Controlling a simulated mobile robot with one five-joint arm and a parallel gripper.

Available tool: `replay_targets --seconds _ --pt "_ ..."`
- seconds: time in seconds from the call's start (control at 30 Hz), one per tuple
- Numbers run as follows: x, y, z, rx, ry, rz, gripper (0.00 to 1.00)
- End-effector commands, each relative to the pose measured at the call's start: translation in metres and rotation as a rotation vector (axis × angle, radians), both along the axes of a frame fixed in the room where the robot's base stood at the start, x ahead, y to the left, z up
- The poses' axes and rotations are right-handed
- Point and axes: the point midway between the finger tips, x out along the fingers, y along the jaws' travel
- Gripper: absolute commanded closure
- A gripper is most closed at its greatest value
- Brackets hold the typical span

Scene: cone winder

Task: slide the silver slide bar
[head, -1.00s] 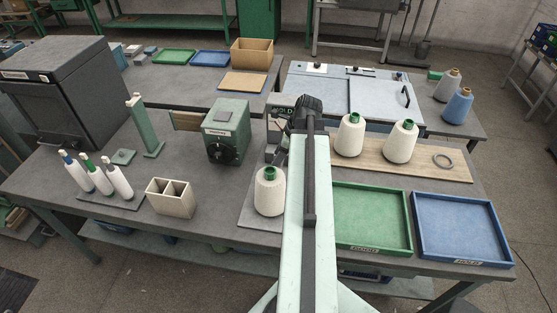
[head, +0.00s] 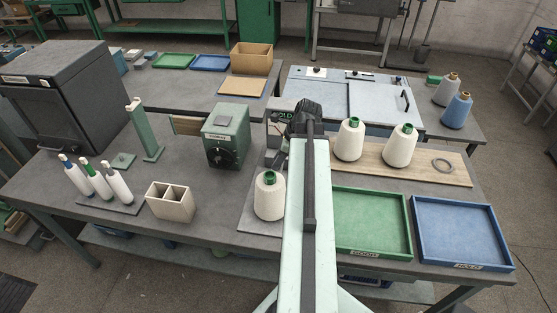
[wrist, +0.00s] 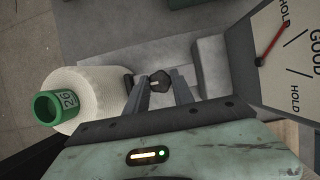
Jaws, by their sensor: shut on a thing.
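In the wrist view my gripper (wrist: 158,86) has its two fingers close together around a small dark knob-like piece with a pale metal tip, which I take as the end of the silver slide bar (wrist: 154,84). The rest of the bar cannot be made out. A white yarn cone (wrist: 92,95) with a green core marked 26 stands just left of the fingers. In the head view my arm hides most of the gripper and the bar; the cone (head: 269,198) shows left of my arm.
A gauge (wrist: 285,60) with a red needle and HOLD and GOOD marks stands right of my gripper. Two more cones (head: 349,140) (head: 400,147) stand on a wooden board. Green (head: 370,222) and blue (head: 462,232) trays lie at the right; a divided box (head: 168,204) stands left.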

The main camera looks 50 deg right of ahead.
Motion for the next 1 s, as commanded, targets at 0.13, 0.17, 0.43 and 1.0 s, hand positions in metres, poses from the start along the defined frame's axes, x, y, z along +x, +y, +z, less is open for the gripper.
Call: replay_targets --seconds 0.13,0.17,0.43,1.0 --pt "0.000 0.000 0.000 0.000 0.000 0.000 1.00" --pt "0.000 0.000 0.000 0.000 0.000 0.000 1.00" --pt "0.000 0.000 0.000 0.000 0.000 0.000 1.00" --pt "0.018 -0.028 0.000 0.001 0.000 0.000 1.00"
